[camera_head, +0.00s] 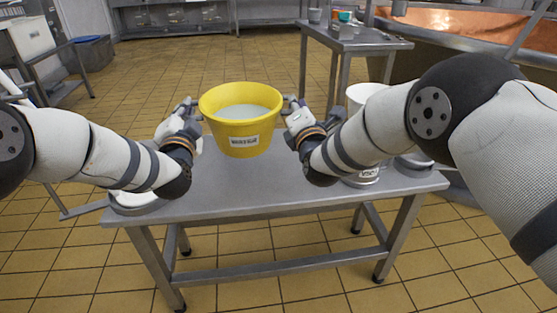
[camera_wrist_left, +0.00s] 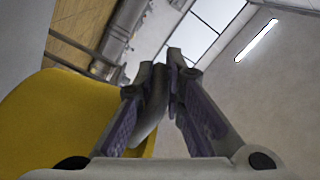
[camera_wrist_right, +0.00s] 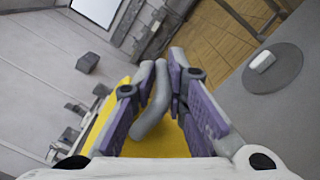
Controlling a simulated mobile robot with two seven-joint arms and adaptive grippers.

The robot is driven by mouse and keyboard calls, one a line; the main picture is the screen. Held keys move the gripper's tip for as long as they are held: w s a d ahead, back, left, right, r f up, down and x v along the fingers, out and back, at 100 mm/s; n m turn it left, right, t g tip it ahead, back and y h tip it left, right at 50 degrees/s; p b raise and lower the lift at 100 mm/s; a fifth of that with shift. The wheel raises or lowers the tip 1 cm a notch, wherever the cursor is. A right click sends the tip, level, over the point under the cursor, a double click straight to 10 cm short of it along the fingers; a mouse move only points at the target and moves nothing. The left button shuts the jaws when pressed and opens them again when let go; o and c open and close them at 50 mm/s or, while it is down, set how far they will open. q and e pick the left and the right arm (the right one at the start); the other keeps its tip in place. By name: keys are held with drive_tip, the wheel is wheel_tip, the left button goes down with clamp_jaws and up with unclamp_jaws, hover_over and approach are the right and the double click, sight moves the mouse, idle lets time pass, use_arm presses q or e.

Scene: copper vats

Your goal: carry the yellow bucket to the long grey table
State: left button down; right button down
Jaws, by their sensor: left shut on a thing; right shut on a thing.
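The yellow bucket (camera_head: 225,127) is upright in the head view, with pale contents and a white label on its front. My left gripper (camera_head: 193,108) is shut on its left side and my right gripper (camera_head: 287,106) on its right side. In each wrist view the fingers close on a grey piece at the bucket's side. Yellow wall shows in the left wrist view (camera_wrist_left: 45,120) and in the right wrist view (camera_wrist_right: 160,143). A grey metal table (camera_head: 265,192) lies below and in front of me. I cannot tell whether the bucket's base touches it.
A white container (camera_head: 365,95) stands at the table's right, with a round lidded item (camera_head: 413,160) beside it. A pale round item (camera_head: 135,200) is at its left end. Another grey table (camera_head: 358,38) stands behind at right, near a copper vat (camera_head: 450,22). Open tiled floor lies behind.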

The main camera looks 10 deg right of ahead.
use_arm(q)
drive_tip(key=shift+w+a+r, duration=0.1)
drive_tip(key=shift+a+r, duration=0.05)
drive_tip(key=shift+a, duration=0.1)
use_arm(e)
drive_tip(key=shift+w+d+r, duration=0.1)
drive_tip(key=shift+d, duration=0.2)
